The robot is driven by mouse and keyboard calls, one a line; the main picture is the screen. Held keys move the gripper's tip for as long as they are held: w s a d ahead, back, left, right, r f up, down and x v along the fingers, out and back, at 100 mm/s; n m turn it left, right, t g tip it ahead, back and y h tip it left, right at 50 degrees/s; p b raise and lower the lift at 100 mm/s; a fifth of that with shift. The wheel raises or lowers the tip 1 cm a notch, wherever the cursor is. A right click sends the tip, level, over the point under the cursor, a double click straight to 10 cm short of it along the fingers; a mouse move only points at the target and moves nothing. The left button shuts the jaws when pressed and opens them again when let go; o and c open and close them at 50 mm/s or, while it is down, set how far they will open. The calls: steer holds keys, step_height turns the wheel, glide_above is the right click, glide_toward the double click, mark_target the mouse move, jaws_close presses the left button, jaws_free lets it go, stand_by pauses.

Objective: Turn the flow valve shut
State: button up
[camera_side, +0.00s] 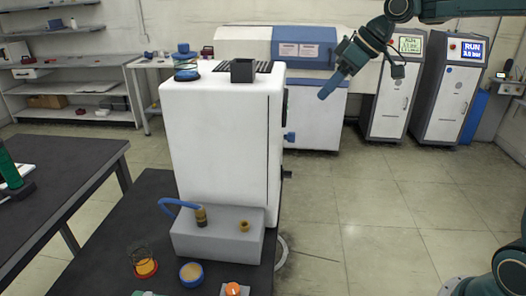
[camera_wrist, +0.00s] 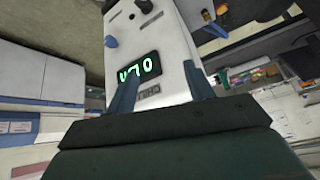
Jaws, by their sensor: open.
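The white instrument (camera_side: 215,140) stands on the dark bench, with its front face turned to the right in the side view. A blue knob (camera_side: 290,137) sticks out from that face. I cannot tell for sure which is the flow valve. My gripper (camera_side: 328,92) is open and empty, up and right of the knob, apart from the instrument. Its two blue fingers show in the wrist view (camera_wrist: 161,85).
A grey block with a blue tube (camera_side: 182,204) stands at the instrument's foot. Small jars (camera_side: 191,273) sit on the bench (camera_side: 110,262) in front. Two grey cabinets (camera_side: 450,95) stand behind at right.

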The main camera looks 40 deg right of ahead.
mark_target(289, 137)
steer(key=w+d+f+n+y, duration=0.1)
steer(key=w+d+f+n, duration=0.1)
steer(key=w+d+f, duration=0.3)
steer(key=w+d+f+n+y, duration=0.1)
steer(key=w+d+f+y, duration=0.1)
steer(key=w+d+f, duration=0.4)
steer(key=d+f, duration=0.1)
steer(key=d, duration=0.3)
steer(key=shift+d+n, duration=0.2)
steer(key=shift+n, duration=0.2)
steer(key=shift+w+a, duration=0.1)
steer(key=shift+w, duration=0.05)
steer(key=x, duration=1.3)
steer(key=shift+a+f, duration=0.15)
steer(key=shift+a, duration=0.2)
steer(key=c, duration=1)
